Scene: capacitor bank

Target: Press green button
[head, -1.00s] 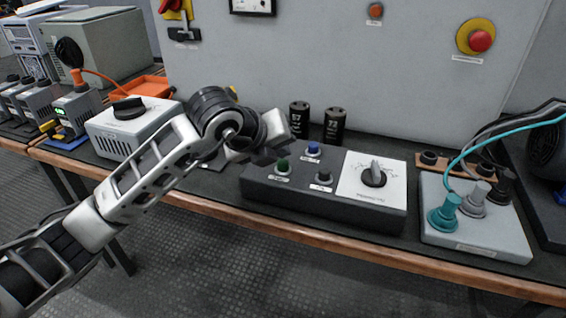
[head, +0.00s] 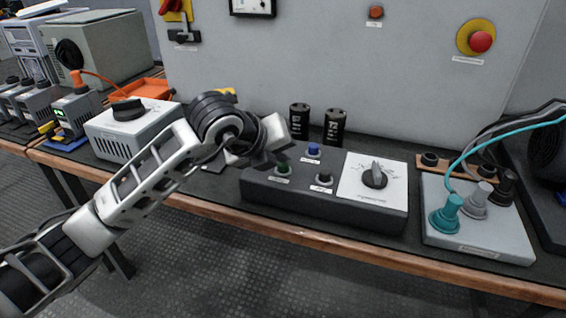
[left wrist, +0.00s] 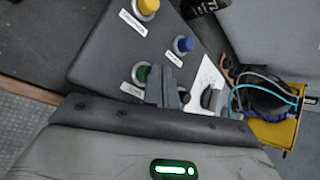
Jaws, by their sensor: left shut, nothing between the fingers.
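The green button (head: 283,169) sits on the dark sloped control box (head: 300,204), near its front left. My left gripper (head: 280,157) is shut and empty, with its tips just above and behind the green button in the head view. In the left wrist view the shut fingers (left wrist: 165,88) partly cover the green button (left wrist: 142,73), which shows beside their tips. I cannot tell whether they touch it. My right gripper is not in view.
The box also carries a blue button (head: 313,149), a black button (head: 323,178) and a rotary knob (head: 375,175). A yellow button (left wrist: 147,6) shows in the left wrist view. Two black cylinders (head: 334,126) stand behind. A grey box with plugs (head: 478,236) is at right.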

